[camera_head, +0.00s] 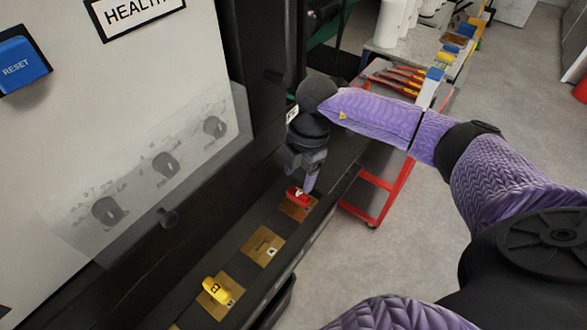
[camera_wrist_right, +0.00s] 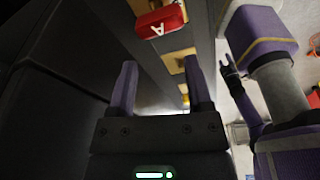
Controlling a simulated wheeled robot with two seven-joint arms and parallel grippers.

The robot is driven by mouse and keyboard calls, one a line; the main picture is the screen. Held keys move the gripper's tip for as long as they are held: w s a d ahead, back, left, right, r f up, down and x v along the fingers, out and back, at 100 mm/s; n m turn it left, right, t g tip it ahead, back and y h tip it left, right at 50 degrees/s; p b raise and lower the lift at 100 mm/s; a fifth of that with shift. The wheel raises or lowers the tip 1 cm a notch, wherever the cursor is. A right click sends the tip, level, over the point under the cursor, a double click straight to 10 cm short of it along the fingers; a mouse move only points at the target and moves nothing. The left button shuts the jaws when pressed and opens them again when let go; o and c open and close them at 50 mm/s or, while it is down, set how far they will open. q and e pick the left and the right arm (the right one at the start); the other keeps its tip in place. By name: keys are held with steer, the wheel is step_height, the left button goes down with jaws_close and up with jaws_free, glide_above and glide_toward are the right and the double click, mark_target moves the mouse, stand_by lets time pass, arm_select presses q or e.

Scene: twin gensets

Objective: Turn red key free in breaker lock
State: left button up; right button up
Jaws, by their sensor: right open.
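The red key (camera_head: 297,196), marked with a letter A, sits in the lock on the farthest brass plate (camera_head: 298,210) of the dark ledge. In the right wrist view the red key (camera_wrist_right: 160,22) shows at the top, beyond the fingertips. My right gripper (camera_head: 310,178) is open just above and beside the key in the head view. Its two fingers (camera_wrist_right: 163,75) stand apart with nothing between them in the wrist view; whether one touches the key is unclear. My left gripper (camera_wrist_right: 228,70) seems to show small at the right of the wrist view, its opening unclear.
A middle brass plate (camera_head: 263,246) has an empty slot. A yellow key (camera_head: 217,290) sits on the nearer plate. The cabinet front with knobs (camera_head: 165,165) and a blue reset button (camera_head: 18,65) rises at left. A red-framed cart (camera_head: 385,190) with tools stands beyond my right arm.

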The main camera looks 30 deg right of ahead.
mark_target(298, 193)
steer(key=m, duration=0.2)
steer(key=shift+s+r+m+t, duration=0.15)
steer(key=shift+m+t, duration=0.15)
steer(key=shift+m, duration=0.1)
steer(key=m+t+p, duration=0.1)
steer(key=m, duration=0.4)
steer(key=m+p, duration=0.3)
steer(key=m, duration=0.1)
steer(key=shift+s+r+h+p, duration=0.2)
steer(key=shift+r+h+p, duration=0.05)
steer(key=shift+h+p, duration=0.15)
steer(key=m+p, duration=0.1)
steer(key=p, duration=0.2)
steer(key=m+p, duration=0.1)
steer(key=p, duration=0.3)
steer(key=m+p, duration=0.1)
steer(key=p, duration=0.2)
steer(key=shift+s+f+t+h, duration=0.3)
steer(key=shift+s+t, duration=0.05)
steer(key=shift+t, duration=0.05)
steer(key=f+b, duration=0.2)
steer(key=f, duration=0.1)
steer(key=w+f+b, duration=0.1)
steer(key=f+b, duration=0.1)
steer(key=b, duration=0.1)
steer(key=shift+f+b, duration=0.3)
steer(key=shift+f, duration=0.1)
steer(key=shift+w+f, duration=0.1)
steer(key=shift+f, duration=0.2)
steer(key=shift+r, duration=0.1)
